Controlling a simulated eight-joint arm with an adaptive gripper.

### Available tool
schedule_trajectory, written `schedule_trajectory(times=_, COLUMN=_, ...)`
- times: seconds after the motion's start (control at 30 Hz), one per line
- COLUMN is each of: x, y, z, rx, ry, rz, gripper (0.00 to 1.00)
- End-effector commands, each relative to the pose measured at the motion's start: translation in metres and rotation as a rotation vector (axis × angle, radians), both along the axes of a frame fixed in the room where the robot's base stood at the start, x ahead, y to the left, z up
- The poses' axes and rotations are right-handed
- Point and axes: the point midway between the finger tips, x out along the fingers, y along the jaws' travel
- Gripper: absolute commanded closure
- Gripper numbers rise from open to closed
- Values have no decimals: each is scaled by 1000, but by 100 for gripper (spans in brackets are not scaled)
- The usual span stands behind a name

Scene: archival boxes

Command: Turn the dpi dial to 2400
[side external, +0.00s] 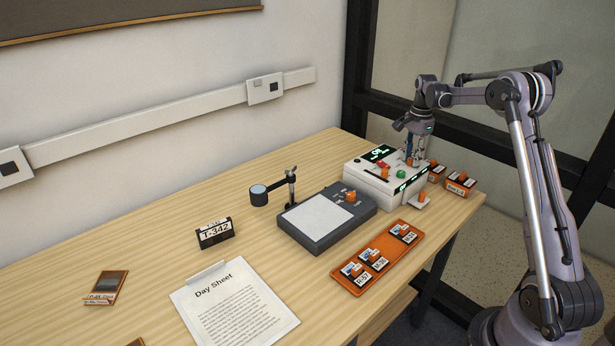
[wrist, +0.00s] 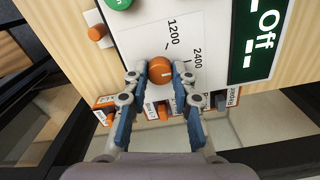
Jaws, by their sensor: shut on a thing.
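The orange dpi dial (wrist: 160,70) sits on the white top of the scanner unit, with the printed labels 1200 (wrist: 173,32) and 2400 (wrist: 197,58) beside it. A pale mark shows on the dial's right part, but exactly which label it points at is hard to tell. My gripper (wrist: 161,74) is shut on the dial, with one blue finger on each side of it. In the side external view, my gripper (side external: 411,160) reaches down onto the white unit (side external: 372,186) from above, and its fingers hide the dial there.
A dark display (wrist: 258,40) beside the dial reads "Off". A green button (wrist: 119,3) and an orange knob (wrist: 97,32) are nearby. Orange boxes (side external: 461,184) stand at the table's right end. A grey flat device (side external: 325,218) and an orange tray (side external: 362,279) lie in front.

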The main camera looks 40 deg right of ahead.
Motion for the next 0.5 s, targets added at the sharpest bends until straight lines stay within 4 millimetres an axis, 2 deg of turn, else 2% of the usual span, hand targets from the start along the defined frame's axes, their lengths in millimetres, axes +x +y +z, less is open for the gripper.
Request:
schedule_trajectory(times=0.37, x=-1, y=0, z=-2, rx=-1, ry=1, rz=-5, gripper=100)
schedule_trajectory(times=0.4, x=-1, y=0, z=-2, rx=-1, ry=1, rz=-5, gripper=72)
schedule_trajectory(times=0.47, x=-1, y=0, z=-2, rx=-1, ry=1, rz=-4, gripper=54)
schedule_trajectory(times=0.5, x=-1, y=0, z=-1, rx=-1, ry=1, rz=-4, gripper=52)
